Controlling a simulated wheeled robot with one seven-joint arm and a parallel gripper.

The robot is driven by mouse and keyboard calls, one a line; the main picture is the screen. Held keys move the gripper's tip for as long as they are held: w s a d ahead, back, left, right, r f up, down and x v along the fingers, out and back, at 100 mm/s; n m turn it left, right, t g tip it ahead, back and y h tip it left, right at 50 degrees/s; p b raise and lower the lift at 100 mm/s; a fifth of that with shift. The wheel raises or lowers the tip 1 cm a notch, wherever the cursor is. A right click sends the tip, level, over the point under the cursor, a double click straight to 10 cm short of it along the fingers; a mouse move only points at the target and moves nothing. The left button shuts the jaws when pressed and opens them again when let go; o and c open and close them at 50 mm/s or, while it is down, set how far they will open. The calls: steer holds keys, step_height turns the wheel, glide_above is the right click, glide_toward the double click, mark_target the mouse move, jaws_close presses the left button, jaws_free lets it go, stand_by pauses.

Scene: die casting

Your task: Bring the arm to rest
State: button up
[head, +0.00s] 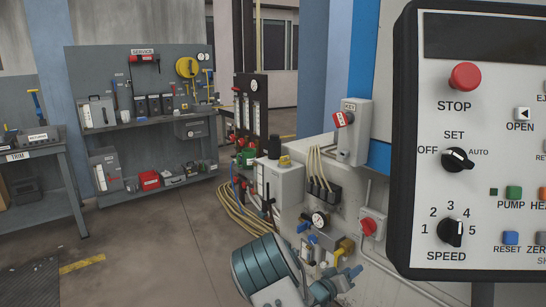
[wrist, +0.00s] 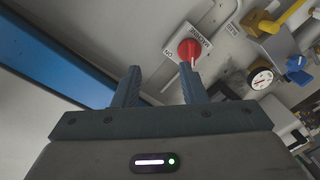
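My gripper shows in the wrist view (wrist: 160,82) with its two dark fingers apart and nothing between them. A red rotary knob (wrist: 189,50) on a white plate labelled MACHINE lies beyond the right fingertip; whether they touch is hard to tell. In the head view, my arm comes in at the bottom centre, in front of the pale machine side. The same red knob (head: 369,226) shows there, to the upper right of the arm's end. The fingers are small there and partly lost among the fittings.
The control panel (head: 470,150) with a red STOP button (head: 465,76) fills the right. Gauges, valves and hoses crowd the machine side; a dial gauge (head: 319,220) is close to my arm. A service bench (head: 150,123) stands back left.

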steer(key=s+a+r+g+y+p, duration=0.1)
steer(key=s+a+r+y+p, duration=0.3)
steer(key=r, duration=0.3)
steer(key=s+a+r+g+y+p, duration=0.1)
steer(key=s+a+r+y+p, duration=0.15)
steer(key=r+y, duration=0.35)
steer(key=s+a+r+g+y+p, duration=0.1)
steer(key=s+a+r+y+p, duration=0.25)
steer(key=r, duration=0.45)
steer(key=s+r+g+p, duration=0.1)
steer(key=s+r, duration=0.3)
steer(key=s, duration=0.4)
steer(key=s+r+g+p, duration=0.2)
steer(key=s+r+p, duration=0.1)
steer(key=s, duration=0.6)
steer(key=s+r+n+g+p, duration=0.1)
steer(key=s+r+g+p, duration=0.1)
steer(key=s+r, duration=0.3)
steer(key=s, duration=0.3)
steer(key=shift+s+d, duration=0.4)
